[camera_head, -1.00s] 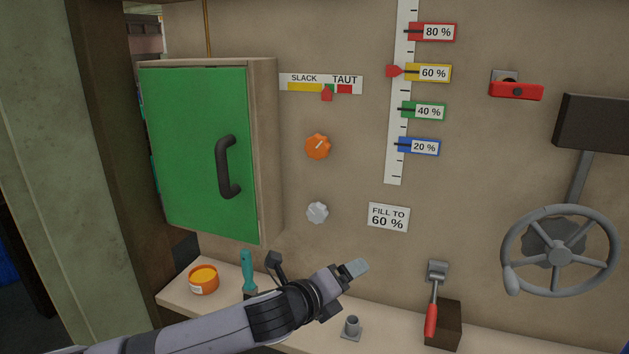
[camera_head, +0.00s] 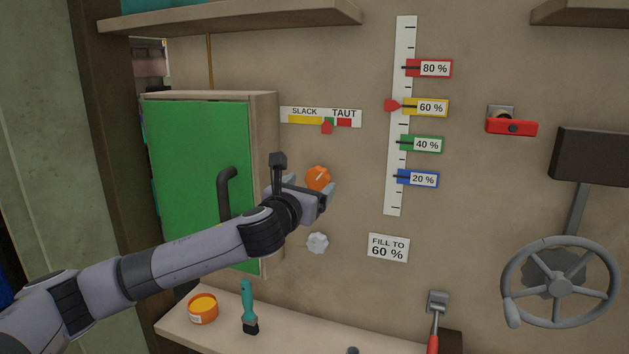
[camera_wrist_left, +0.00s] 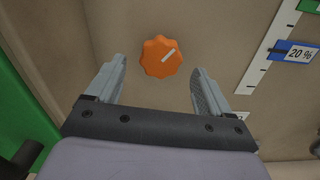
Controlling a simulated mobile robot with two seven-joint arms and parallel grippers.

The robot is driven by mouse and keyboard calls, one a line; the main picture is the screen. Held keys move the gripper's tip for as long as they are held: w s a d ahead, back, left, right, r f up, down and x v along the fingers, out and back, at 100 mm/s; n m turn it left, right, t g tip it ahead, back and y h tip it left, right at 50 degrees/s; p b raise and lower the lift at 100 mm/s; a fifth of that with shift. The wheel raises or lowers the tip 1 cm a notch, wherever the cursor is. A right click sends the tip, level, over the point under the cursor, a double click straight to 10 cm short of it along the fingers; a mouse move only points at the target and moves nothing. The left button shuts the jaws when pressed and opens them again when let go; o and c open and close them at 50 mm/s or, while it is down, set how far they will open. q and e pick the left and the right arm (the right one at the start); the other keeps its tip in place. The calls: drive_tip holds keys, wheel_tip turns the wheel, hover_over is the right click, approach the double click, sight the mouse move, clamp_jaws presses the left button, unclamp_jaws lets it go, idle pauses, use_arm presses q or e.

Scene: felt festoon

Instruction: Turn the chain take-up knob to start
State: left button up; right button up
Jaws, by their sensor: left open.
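An orange scalloped knob (camera_head: 317,178) with a white pointer line sits on the wall panel below the SLACK/TAUT gauge (camera_head: 321,117). The gauge's red marker (camera_head: 327,127) stands near its green band. A pale grey knob (camera_head: 317,243) is below the orange one. My left gripper (camera_head: 311,190) is open in front of the orange knob. In the left wrist view the orange knob (camera_wrist_left: 161,57) lies ahead, between the lines of the two spread fingers (camera_wrist_left: 158,78), with no visible contact. My right gripper is not in view.
A vertical percent scale (camera_head: 400,120) and a handwheel (camera_head: 560,282) are to the right.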

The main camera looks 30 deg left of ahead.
sight(316, 181)
use_arm(q)
drive_tip(key=shift+x, duration=1.75)
drive_tip(key=c, duration=1)
